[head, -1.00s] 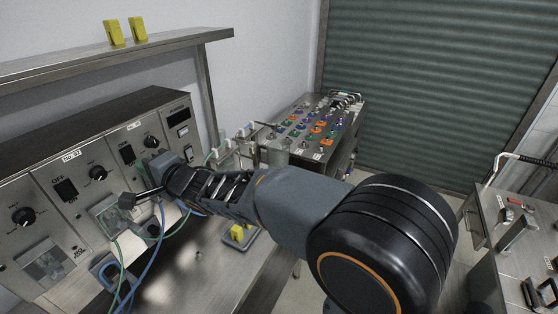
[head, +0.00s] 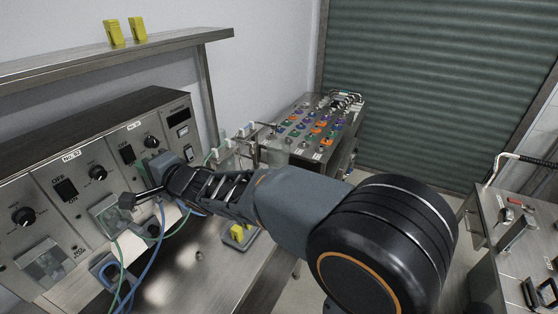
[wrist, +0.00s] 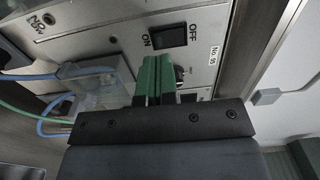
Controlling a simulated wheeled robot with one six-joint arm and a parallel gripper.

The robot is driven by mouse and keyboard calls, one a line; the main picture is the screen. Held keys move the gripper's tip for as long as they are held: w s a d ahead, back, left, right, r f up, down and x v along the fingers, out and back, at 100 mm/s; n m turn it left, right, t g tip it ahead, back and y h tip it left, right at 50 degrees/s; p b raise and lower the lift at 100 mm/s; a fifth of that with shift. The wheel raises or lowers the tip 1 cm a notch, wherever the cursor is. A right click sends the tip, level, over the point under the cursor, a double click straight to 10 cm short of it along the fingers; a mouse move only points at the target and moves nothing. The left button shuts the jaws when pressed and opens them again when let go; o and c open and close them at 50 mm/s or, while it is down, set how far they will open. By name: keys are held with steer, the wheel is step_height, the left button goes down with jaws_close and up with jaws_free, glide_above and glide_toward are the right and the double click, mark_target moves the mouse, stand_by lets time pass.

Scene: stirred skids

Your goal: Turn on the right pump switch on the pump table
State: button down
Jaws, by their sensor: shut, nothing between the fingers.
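The pump console (head: 95,150) stands at the left in the head view, with several panels of knobs and black rocker switches. A black switch (head: 66,189) marked OFF and ON is on the left panel, and another black switch (head: 127,153) is on the panel to its right. In the wrist view, a black rocker switch (wrist: 168,36) lies between OFF and ON labels, beside a "No. 95" tag. My gripper's green fingers (wrist: 154,62) are together and empty, with their tips just below this switch in the picture. I cannot tell whether they touch the panel or which way the rocker is tipped.
Blue and green cables (head: 150,262) hang before the console, and clear covers (head: 42,264) stick out from it. A metal shelf (head: 60,69) runs above. A table with coloured knobs (head: 318,125) stands behind my arm.

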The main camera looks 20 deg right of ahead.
mark_target(132, 160)
steer(key=shift+w+a, duration=0.15)
steer(key=shift+f+x, duration=0.2)
steer(key=shift+x, duration=0.85)
steer(key=shift+p, duration=0.35)
stand_by(0.7)
steer(key=shift+w+a, duration=0.25)
steer(key=shift+w, duration=0.15)
steer(key=shift+w+a, duration=0.2)
stand_by(0.3)
steer(key=shift+s, duration=0.1)
steer(key=shift+s+d, duration=0.45)
